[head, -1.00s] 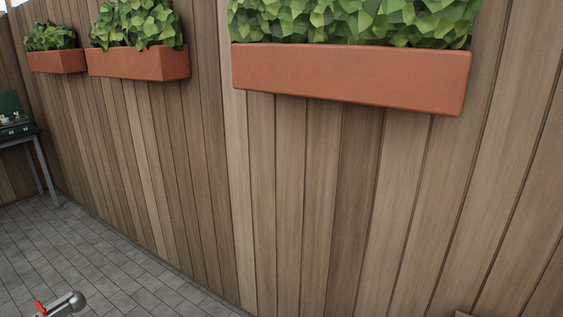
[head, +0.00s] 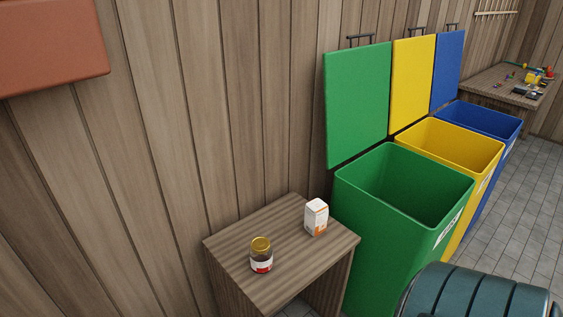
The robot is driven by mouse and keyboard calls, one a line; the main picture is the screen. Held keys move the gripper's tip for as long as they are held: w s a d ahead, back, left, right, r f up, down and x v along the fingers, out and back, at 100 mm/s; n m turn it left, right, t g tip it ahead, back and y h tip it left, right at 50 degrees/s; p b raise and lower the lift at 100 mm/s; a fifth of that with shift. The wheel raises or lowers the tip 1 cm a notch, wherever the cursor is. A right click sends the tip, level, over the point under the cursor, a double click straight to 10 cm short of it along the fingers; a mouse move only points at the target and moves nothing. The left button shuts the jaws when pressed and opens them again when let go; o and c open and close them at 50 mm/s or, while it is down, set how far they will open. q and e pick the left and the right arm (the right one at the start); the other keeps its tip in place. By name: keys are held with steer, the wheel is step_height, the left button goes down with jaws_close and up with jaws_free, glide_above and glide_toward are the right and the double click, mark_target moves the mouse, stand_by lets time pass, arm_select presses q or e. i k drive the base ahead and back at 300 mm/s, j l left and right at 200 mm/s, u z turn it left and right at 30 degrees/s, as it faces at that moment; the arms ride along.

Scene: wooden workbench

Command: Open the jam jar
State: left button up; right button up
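The jam jar (head: 261,256) stands upright on a small wooden table (head: 283,284) in the lower middle of the head view. It has a gold lid (head: 261,244), dark contents and a red and white label. The lid sits on the jar. Neither of my grippers shows in this view.
A small white and orange carton (head: 316,217) stands on the same table, right of the jar. Open green (head: 365,235), yellow (head: 450,142) and blue (head: 490,118) bins stand to the right. A dark teal rounded object (head: 480,295) is at the lower right. A cluttered workbench (head: 490,88) stands far back.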

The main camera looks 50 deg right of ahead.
mark_target(262, 263)
steer(key=i+j+z, duration=0.1)
steer(key=z, duration=0.3)
steer(key=j+z, duration=0.2)
steer(key=z, duration=0.15)
steer(key=i+j+z, duration=0.1)
steer(key=z, duration=0.3)
steer(key=j+z, duration=0.4)
steer(key=i+j+z, duration=0.1)
steer(key=j+z, duration=0.3)
